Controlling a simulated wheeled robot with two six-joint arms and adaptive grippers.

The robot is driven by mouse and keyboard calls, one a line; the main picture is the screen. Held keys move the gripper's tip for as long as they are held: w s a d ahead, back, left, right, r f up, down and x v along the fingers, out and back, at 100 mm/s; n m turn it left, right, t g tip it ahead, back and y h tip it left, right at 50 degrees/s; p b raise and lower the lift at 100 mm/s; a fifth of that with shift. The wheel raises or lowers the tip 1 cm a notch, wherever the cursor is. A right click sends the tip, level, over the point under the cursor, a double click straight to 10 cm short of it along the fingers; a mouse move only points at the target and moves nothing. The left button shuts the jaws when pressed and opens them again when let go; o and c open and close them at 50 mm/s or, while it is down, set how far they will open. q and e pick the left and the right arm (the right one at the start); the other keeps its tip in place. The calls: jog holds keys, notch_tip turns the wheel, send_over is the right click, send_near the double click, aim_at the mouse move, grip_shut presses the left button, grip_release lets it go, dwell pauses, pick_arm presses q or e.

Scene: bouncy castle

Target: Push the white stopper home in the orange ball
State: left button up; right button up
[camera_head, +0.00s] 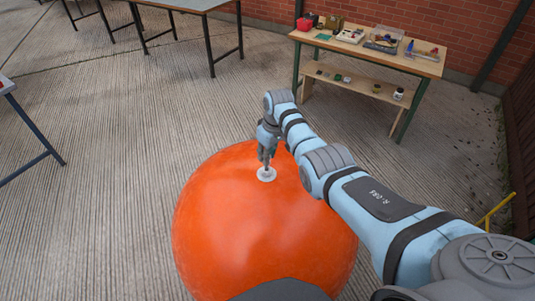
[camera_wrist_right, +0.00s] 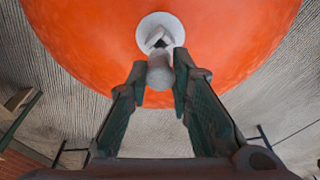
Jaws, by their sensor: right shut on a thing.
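The large orange ball (camera_head: 255,235) sits on the floor in front of me and fills the top of the wrist view (camera_wrist_right: 80,40). A round white valve disc (camera_head: 267,175) is set in its upper surface; it also shows in the wrist view (camera_wrist_right: 147,30). My right gripper (camera_head: 266,163) reaches down to the disc. In the wrist view its two fingers are closed on the pale, short, round stopper (camera_wrist_right: 160,76), in line with the disc. I cannot tell how deep the stopper sits in the valve. My left gripper is out of view.
A wooden workbench (camera_head: 372,54) with tools and small boxes stands behind the ball at the right, by a brick wall (camera_head: 450,35). Grey tables (camera_head: 190,4) stand at the back left. The ribbed floor (camera_head: 110,190) left of the ball is clear.

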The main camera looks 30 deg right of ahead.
jog(key=shift+f, duration=0.15)
dwell(0.4)
jog(key=shift+f+b, duration=1.25)
jog(key=shift+f, duration=0.3)
jog(key=o, duration=0.9)
jog(key=shift+r, duration=0.15)
